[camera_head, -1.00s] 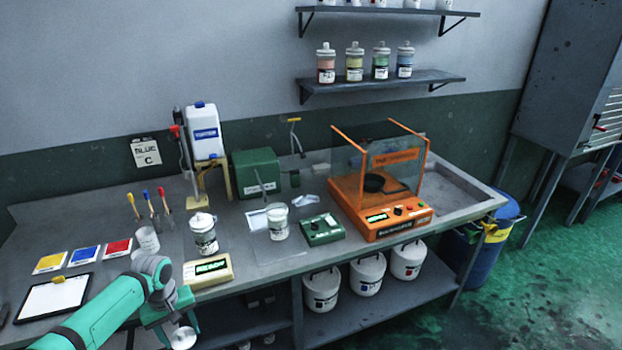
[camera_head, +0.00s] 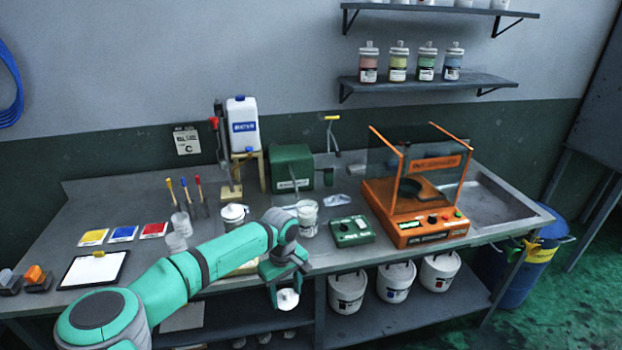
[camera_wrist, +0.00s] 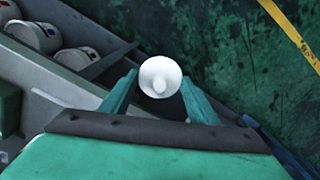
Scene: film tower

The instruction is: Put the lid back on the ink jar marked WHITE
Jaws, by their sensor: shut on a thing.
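My gripper (camera_head: 286,290) is shut on a white round lid with a small knob (camera_head: 287,300). It holds the lid out in front of the bench edge, below the worktop. In the wrist view the lid (camera_wrist: 160,80) sits between the two green fingers, with the floor behind it.
A green scale (camera_head: 351,231) and an orange machine with clear guards (camera_head: 415,215) stand right of the open jar. Several white buckets (camera_head: 347,292) sit on the lower shelf. Lidded ink jars (camera_head: 397,62) line the wall shelf. The bench front edge lies near my gripper.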

